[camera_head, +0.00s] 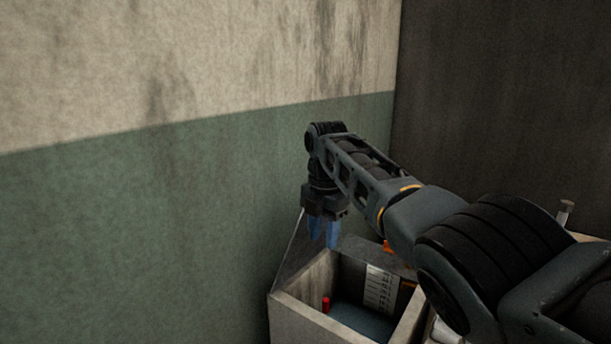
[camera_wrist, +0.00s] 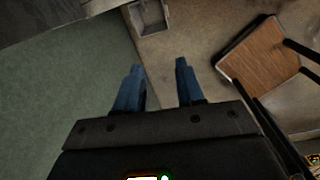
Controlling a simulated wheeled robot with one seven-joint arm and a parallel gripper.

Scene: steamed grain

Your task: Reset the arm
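My arm comes in from the right in the head view and reaches toward the wall. My gripper (camera_head: 324,236) points down at the arm's far end, over the back left part of an open box. In the wrist view the two blue fingers of my gripper (camera_wrist: 158,66) stand apart with nothing between them. The gripper is open and empty.
The open-topped box (camera_head: 310,314) stands below, with a red item (camera_head: 326,304) and a white printed sheet (camera_head: 380,289) inside. A green and cream wall (camera_head: 150,210) is close at left. The wrist view shows a brown wooden panel (camera_wrist: 258,57) with dark bars.

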